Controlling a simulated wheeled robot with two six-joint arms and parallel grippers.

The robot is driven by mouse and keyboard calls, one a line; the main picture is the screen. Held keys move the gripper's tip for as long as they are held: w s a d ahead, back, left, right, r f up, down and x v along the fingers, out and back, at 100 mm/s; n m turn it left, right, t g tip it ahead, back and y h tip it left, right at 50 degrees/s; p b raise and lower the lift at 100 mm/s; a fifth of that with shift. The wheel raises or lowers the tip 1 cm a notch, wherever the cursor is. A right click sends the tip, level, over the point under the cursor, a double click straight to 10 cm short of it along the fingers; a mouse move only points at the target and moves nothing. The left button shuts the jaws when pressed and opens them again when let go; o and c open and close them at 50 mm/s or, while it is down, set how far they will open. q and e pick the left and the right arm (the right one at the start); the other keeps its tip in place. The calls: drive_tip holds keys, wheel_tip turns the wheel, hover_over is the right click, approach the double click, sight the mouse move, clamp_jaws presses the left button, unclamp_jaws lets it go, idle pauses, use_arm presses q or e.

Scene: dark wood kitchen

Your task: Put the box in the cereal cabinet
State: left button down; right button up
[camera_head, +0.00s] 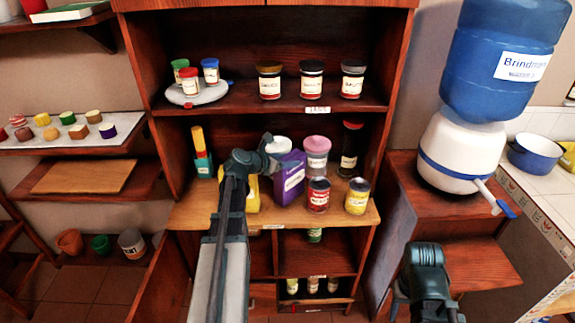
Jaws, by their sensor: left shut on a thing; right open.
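A purple box (290,178) with a white label is at the middle of the cabinet's wooden counter board (190,216), tilted slightly. My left gripper (268,152) is shut on its upper left side. The box's left part is hidden by the gripper, and I cannot tell whether its base touches the board. A yellow item (252,194) stands just behind my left arm, partly covered. The wooden cabinet (283,30) has open shelves; its small labels are too small to read. My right gripper (426,256) is open and empty at the lower right, away from the cabinet goods.
A red can (318,196) and a yellow can (357,197) stand right of the box, with a pink-lidded jar (316,150) behind. Several jars fill the upper shelf. A water dispenser (462,150) stands on the right stand. The board's left end is clear.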

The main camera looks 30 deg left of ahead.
use_arm(q)
drive_tip(key=shift+r, duration=0.15)
drive_tip(key=shift+c, duration=0.6)
unclamp_jaws()
drive_tip(key=shift+r, duration=0.1)
drive_tip(key=p+v, duration=0.5)
drive_tip(key=v, duration=0.7)
